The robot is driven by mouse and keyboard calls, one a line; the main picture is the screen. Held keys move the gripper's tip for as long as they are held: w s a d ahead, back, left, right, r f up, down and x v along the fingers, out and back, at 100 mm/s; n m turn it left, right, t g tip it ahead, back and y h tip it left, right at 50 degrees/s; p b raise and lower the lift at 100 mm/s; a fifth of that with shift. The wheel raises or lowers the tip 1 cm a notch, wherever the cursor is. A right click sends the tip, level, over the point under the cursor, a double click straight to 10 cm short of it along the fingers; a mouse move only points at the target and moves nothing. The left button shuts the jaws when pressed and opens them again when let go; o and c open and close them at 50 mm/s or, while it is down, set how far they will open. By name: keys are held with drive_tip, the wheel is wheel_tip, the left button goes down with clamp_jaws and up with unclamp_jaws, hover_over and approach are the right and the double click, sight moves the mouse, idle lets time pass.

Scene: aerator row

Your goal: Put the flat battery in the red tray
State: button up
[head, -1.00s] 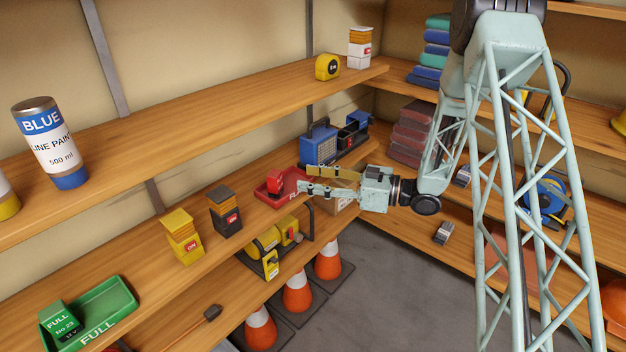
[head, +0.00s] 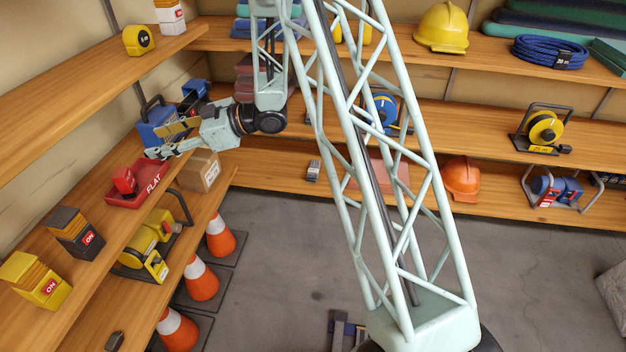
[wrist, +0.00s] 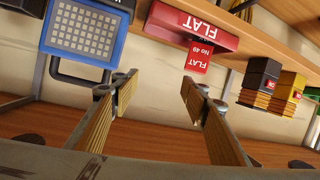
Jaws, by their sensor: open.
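The red tray (head: 157,184), marked FLAT, sits on the left shelf. A red battery (head: 124,180) stands in it, toward its left end. In the wrist view the picture is upside down; the tray (wrist: 225,38) is at the top, and the battery (wrist: 198,58), marked FLAT No 49, rises from it. My gripper (head: 163,142) is open with nothing between its fingers, just beyond the tray in the head view. In the wrist view my gripper (wrist: 158,82) has its fingers apart, clear of the battery.
A cardboard box (head: 200,170) is right of the tray. Black (head: 76,236) and yellow (head: 38,281) ON packs stand nearer. Orange cones (head: 201,277) stand on the floor.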

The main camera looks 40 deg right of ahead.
drive_tip(key=d+r+m+t+h, duration=0.2)
drive_tip(key=d+r+m+h, duration=0.1)
drive_tip(key=d+r+h, duration=0.65)
drive_tip(key=s+d+r+m+h, duration=0.3)
drive_tip(key=s+d+r+m, duration=0.35)
drive_tip(key=s+r, duration=0.65)
drive_tip(key=s+d+m+g+h, duration=0.1)
drive_tip(key=s+d+g+h, duration=0.15)
drive_tip(key=s, duration=1.55)
drive_tip(key=s+a+f+m+g+y, duration=0.1)
drive_tip(key=s+a+g, duration=0.1)
drive_tip(key=s, duration=1.1)
drive_tip(key=s+a+m+g+y, duration=0.1)
drive_tip(key=s+a, duration=0.3)
drive_tip(key=s, duration=0.8)
drive_tip(key=shift+s+a+f+g+y, duration=0.15)
drive_tip(key=shift+s+f+g+y, duration=0.25)
drive_tip(key=shift+g, duration=0.15)
